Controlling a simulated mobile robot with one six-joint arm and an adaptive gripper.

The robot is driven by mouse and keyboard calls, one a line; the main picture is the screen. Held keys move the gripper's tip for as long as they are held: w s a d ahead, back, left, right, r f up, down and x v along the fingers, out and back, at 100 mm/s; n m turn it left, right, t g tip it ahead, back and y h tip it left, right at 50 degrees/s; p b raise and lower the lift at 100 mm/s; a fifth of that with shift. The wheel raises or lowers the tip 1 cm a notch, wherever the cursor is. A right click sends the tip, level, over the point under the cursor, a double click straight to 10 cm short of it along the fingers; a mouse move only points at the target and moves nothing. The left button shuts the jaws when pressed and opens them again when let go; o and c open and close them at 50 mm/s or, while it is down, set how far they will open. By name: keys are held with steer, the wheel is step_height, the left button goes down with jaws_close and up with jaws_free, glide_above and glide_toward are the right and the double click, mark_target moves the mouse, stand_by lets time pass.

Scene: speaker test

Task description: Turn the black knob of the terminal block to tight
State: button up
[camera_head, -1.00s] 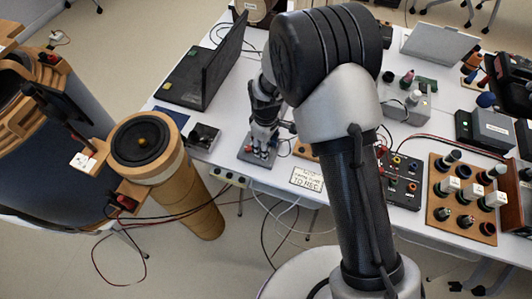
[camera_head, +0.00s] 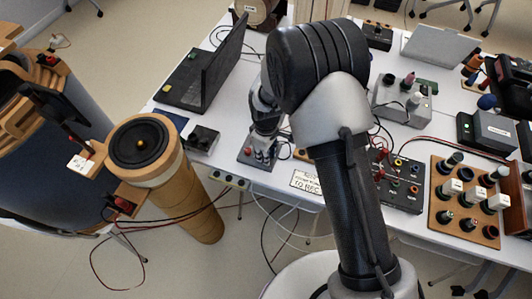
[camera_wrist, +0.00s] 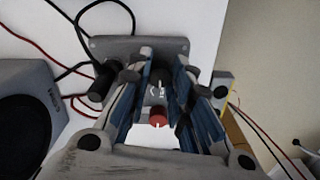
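The terminal block (camera_wrist: 112,46) is a grey block in the wrist view, partly hidden behind my fingers. It also shows in the head view (camera_head: 246,154), small, on the white table. A black knob (camera_wrist: 157,87) with a white mark sits between my fingers, and a red knob (camera_wrist: 157,118) lies just below it in the picture. My gripper (camera_wrist: 164,58) is open, with one blue-padded finger on each side of the black knob. I cannot tell whether either finger touches it. In the head view my gripper (camera_head: 264,128) is just above the block.
A black plug (camera_wrist: 101,86) with cables is at the block's left side. A grey speaker box (camera_wrist: 30,105) stands left. In the head view a laptop (camera_head: 207,72) and a small dark box (camera_head: 203,139) are left of my gripper, and a terminal board (camera_head: 462,198) is at right.

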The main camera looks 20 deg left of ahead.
jaws_close()
steer(key=shift+m, duration=0.4)
steer(key=o, duration=0.6)
jaws_free()
